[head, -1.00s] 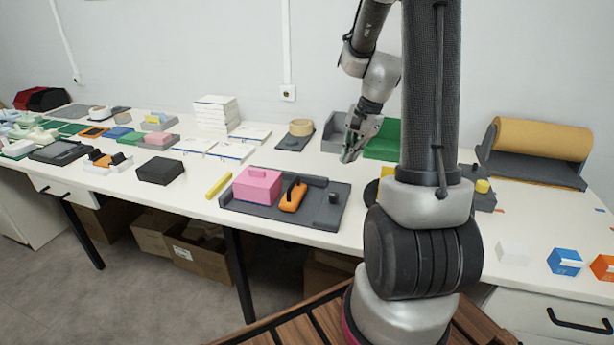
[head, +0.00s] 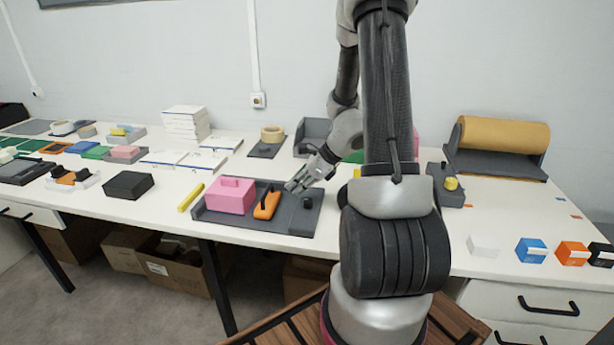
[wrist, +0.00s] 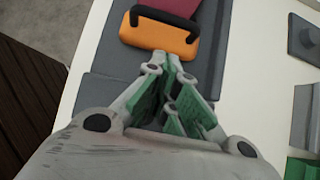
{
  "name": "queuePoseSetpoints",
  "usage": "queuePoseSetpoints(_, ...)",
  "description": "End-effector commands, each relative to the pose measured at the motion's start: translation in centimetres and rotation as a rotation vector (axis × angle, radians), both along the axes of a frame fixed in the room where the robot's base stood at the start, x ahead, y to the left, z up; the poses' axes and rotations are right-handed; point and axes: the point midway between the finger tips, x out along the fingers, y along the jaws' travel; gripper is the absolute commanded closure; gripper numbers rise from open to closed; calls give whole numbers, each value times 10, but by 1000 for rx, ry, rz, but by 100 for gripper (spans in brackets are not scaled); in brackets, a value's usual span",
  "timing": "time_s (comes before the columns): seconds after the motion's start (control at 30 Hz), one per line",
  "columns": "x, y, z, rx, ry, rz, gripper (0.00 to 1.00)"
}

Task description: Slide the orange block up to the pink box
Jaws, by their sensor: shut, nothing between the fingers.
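The orange block (head: 267,205) has a dark handle and lies on a dark grey tray (head: 300,219). My gripper (head: 292,186) is shut and empty, just to the right of the orange block in the head view. It also shows in the wrist view (wrist: 172,62); whether it touches the block is unclear.
A small black knob (head: 308,203) stands on the tray's right part. A yellow bar (head: 190,196) and a black box (head: 129,185) lie left of the tray. Behind are a tape roll (head: 272,133) and stacked white boxes (head: 186,122).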

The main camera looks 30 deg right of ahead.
Motion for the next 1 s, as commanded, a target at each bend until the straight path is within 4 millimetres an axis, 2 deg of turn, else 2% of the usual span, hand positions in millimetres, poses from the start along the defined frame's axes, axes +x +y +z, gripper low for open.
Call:
queuePoseSetpoints(0.07,6,8,-13,2,3,2,100)
queuePoseSetpoints(0.3,29,29,-16,-1,-1,4,100)
queuePoseSetpoints(0.8,35,34,-17,-1,-1,2,100)
queuePoseSetpoints(1.0,53,53,-17,-1,-1,5,100)
